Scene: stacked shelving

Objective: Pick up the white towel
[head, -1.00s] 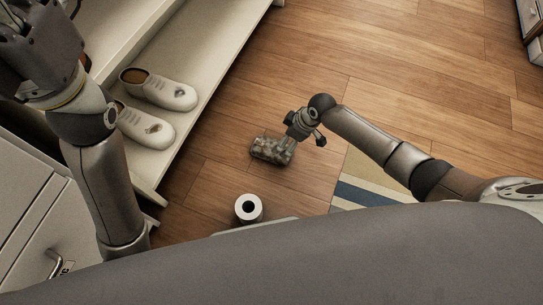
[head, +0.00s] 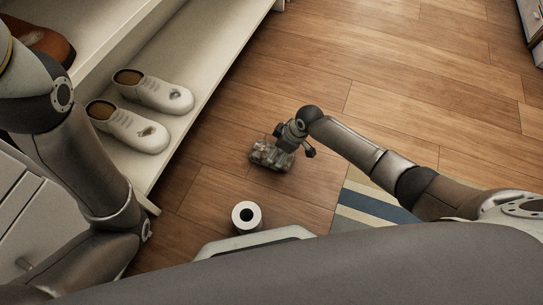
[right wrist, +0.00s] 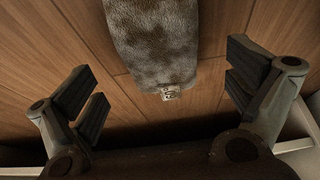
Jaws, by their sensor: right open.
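The towel (head: 271,155) is a mottled grey-white bundle lying on the wooden floor in the middle of the head view. In the right wrist view the towel (right wrist: 155,40) shows as fuzzy, patchy fabric with a small tag at its near end. My right gripper (head: 294,140) is just above and beside the towel. In the right wrist view my right gripper (right wrist: 168,84) has its fingers wide apart, with the towel's near end ahead and between their lines; nothing is held. My left arm comes in at the left, but its gripper is outside the view.
White shoes (head: 153,92) sit on the low shelf (head: 205,75) at the left, with a brown shoe (head: 38,42) higher up. A white roll (head: 246,216) stands near my base. A striped rug (head: 375,207) lies below my right arm. Open floor (head: 410,70) extends beyond.

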